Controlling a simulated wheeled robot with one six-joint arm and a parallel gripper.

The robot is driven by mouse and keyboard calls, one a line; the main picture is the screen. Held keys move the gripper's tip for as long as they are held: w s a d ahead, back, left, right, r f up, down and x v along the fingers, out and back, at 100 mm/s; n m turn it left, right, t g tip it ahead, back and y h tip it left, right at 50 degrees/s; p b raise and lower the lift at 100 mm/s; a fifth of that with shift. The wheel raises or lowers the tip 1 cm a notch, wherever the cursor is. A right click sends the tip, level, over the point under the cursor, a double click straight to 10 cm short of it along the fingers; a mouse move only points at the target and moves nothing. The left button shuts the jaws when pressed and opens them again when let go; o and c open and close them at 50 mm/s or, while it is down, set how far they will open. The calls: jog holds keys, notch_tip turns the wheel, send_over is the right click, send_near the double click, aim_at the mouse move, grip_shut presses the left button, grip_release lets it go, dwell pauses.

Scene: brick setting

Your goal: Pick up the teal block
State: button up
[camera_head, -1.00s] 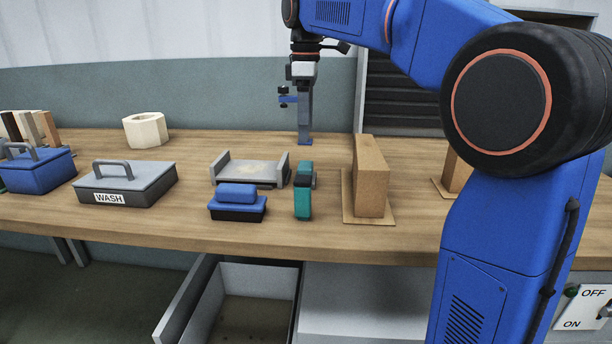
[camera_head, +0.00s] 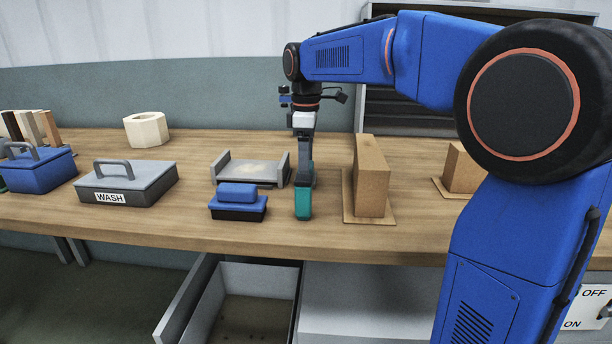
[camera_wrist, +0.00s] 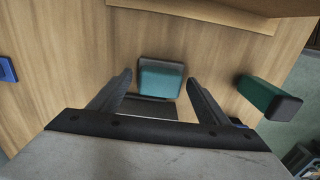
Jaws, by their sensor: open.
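My gripper (camera_head: 306,180) points down, low over the bench, and is open and empty. I see no contact, and the gripper body may hide part of the block's near side. A second teal piece (camera_wrist: 268,98) with a dark end is to the right in the wrist view, outside the fingers. In the head view, a teal piece (camera_head: 303,204) stands in front of the gripper, and the gripper hides what lies behind it.
A cardboard-brown brick on a board (camera_head: 370,180) stands close to the right. A blue and black tool (camera_head: 238,205) and a grey open-ended tray (camera_head: 222,169) are close on the left. Further left are a WASH box (camera_head: 150,181), a blue box (camera_head: 40,175) and a cream hexagonal ring (camera_head: 147,130).

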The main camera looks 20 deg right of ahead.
jog(key=c, duration=1.2)
jog(key=shift+c, duration=0.2)
notch_tip(320, 180, up, 10)
